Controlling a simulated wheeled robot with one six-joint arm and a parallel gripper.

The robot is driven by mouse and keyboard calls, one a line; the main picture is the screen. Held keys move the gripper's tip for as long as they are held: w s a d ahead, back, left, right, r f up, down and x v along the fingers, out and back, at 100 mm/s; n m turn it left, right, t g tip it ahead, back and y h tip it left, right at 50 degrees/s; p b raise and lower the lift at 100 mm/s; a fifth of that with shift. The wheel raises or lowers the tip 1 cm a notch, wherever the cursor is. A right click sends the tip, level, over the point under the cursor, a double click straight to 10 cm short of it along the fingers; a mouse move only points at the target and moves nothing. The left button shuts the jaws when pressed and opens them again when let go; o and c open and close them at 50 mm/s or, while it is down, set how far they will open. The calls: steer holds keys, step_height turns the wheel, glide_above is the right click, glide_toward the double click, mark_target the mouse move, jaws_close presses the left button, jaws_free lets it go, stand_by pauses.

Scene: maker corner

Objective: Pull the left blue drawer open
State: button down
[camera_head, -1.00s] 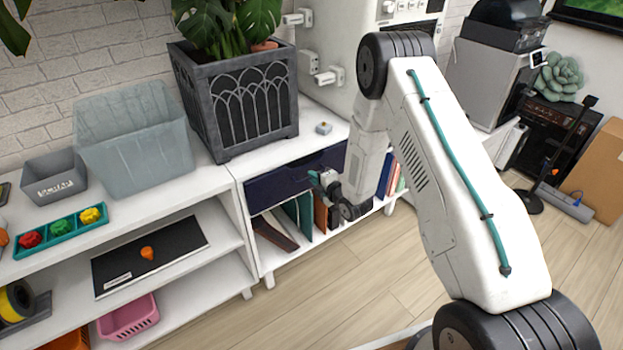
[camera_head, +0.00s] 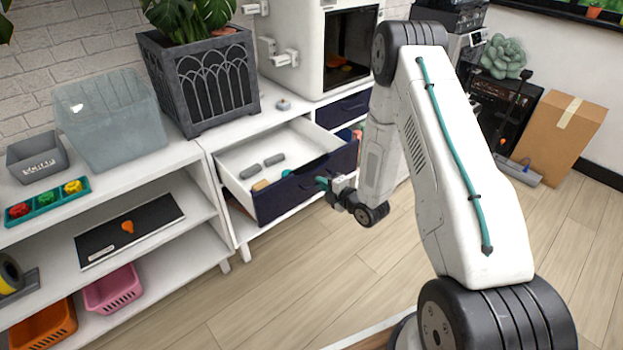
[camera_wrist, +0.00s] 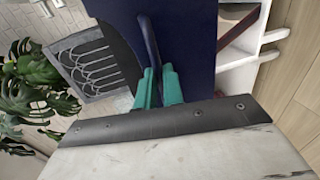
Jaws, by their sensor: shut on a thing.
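The left blue drawer (camera_head: 305,185) is pulled out of the white cabinet, with its dark blue front well clear of the frame and its white inside showing. My gripper (camera_head: 322,182) is at the drawer front, on its outer side. In the wrist view the teal fingertips (camera_wrist: 158,86) are shut on the drawer's dark blue handle (camera_wrist: 149,42), and the blue front (camera_wrist: 190,35) fills the upper middle. Part of the handle is hidden between the fingers.
Several small blocks, including a grey one (camera_head: 274,160), lie in the drawer. A second blue drawer (camera_head: 343,110) to the right is shut. A planter (camera_head: 205,85) and a translucent bin (camera_head: 115,120) stand on top. The wooden floor (camera_head: 290,275) in front is clear.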

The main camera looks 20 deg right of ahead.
steer(key=f+v, duration=0.1)
steer(key=v, duration=0.6)
steer(key=shift+f, duration=0.25)
steer(key=shift+s+d, duration=0.15)
steer(key=c, duration=1.5)
jaws_free()
steer(key=shift+c, duration=0.2)
steer(key=v, duration=0.7)
steer(key=shift+s, duration=0.35)
steer(key=shift+d, duration=0.15)
